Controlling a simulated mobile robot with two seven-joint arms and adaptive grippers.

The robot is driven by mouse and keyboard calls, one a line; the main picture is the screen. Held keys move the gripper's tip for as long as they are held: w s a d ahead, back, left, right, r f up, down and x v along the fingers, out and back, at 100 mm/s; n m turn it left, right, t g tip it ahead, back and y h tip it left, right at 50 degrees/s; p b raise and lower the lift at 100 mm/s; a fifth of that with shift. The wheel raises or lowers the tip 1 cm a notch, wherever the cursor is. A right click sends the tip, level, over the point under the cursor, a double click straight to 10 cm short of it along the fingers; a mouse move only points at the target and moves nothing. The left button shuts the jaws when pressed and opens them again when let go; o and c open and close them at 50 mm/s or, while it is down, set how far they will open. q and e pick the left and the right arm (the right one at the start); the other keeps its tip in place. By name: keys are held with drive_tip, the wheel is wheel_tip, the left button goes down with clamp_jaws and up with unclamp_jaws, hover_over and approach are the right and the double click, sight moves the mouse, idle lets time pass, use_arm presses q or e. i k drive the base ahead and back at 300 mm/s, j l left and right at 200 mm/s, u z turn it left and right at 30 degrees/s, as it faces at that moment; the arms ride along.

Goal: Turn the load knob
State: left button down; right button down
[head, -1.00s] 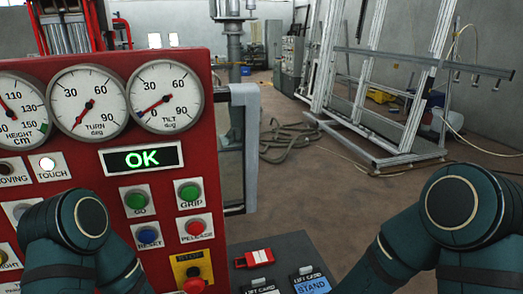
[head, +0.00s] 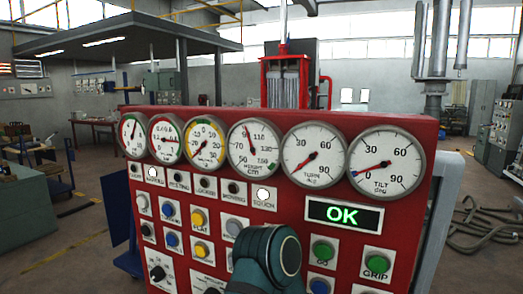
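The red control panel (head: 290,217) fills the middle of the head view. A black knob (head: 157,273) on a white plate sits at its lower left. Part of another dark knob (head: 211,291) shows at the bottom edge, and a smaller black control (head: 146,231) sits above the first. Their labels are too small to read, so I cannot tell which is the load knob. My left arm's teal link (head: 272,260) stands in front of the panel's lower middle and hides part of it. Neither gripper is in view.
Several round gauges (head: 313,155) line the panel's top, above a green "OK" display (head: 343,215). Lit lamps, coloured buttons and a green grip button (head: 377,264) are below. Open floor (head: 62,235) lies left.

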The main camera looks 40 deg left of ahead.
sight(158, 273)
drive_tip(key=u, duration=1.95)
